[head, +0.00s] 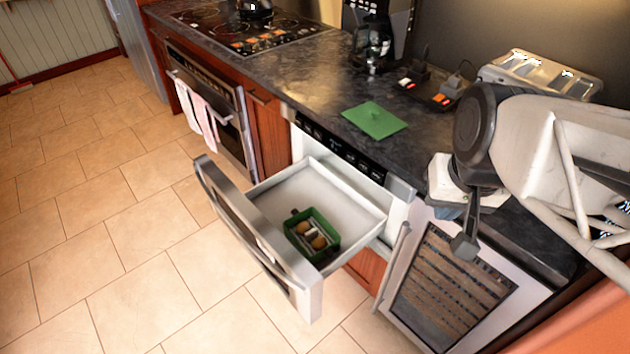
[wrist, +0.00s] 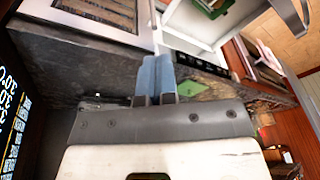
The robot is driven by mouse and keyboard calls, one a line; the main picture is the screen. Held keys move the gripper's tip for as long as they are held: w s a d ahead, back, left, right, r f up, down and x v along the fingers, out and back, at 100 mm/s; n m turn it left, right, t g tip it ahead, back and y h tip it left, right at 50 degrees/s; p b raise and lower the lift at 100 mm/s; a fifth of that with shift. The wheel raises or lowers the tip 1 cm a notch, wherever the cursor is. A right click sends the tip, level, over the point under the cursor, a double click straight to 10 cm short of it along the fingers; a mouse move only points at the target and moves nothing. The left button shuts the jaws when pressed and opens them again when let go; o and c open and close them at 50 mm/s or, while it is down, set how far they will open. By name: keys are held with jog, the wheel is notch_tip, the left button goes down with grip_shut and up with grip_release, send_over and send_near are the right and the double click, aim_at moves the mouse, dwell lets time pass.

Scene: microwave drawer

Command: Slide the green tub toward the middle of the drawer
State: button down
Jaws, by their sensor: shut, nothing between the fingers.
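The green tub (head: 326,221) stands upright in the open drawer (head: 262,186), close to the drawer's near right corner in the head view. Brown rounded items and some pale pieces lie inside it. Part of the tub (wrist: 213,8) shows at the top edge of the wrist view, with the white drawer inside (wrist: 192,22) beside it. My gripper (head: 450,211) is over the counter's right end, to the right of the drawer and apart from the tub. In the wrist view its blue fingers (wrist: 155,68) are together, with nothing between them.
A green flat square (head: 375,120) lies on the dark counter (head: 300,75). A coffee maker (head: 372,45), small dark items and a toaster (head: 540,72) stand behind it. A wine cooler (head: 450,290) is below my gripper. The drawer's left part is empty.

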aim_at(307, 212)
jog(key=w+a+f+m+t+y, duration=0.1)
jog(key=w+a+f+m+y, duration=0.3)
jog(key=w+a+f+m, duration=0.55)
jog(key=w+a+f+m+t+y, duration=0.1)
jog(key=w+a+f+m+y, duration=0.3)
jog(key=w+f, duration=0.55)
jog(key=w+a+f+m+h, duration=0.1)
jog(key=w+f+m, duration=0.2)
jog(key=f, duration=0.4)
jog(key=w+a+f+m+t, duration=0.1)
jog(key=w+f+m, duration=0.2)
jog(key=f+m, duration=0.3)
jog(key=w+f+m+t+h, duration=0.1)
jog(key=w+f+m, duration=0.2)
jog(key=f, duration=0.6)
jog(key=shift+a+f+m+h, duration=0.3)
jog(key=shift+a+f+m, duration=0.1)
jog(key=shift+m, duration=0.25)
jog(key=shift+w, duration=0.15)
jog(key=x, duration=0.7)
jog(key=r+x, duration=0.1)
jog(key=x, duration=0.3)
jog(key=shift+w+a+f, duration=0.1)
jog(key=shift+w+a, duration=1)
jog(key=shift+w, duration=0.1)
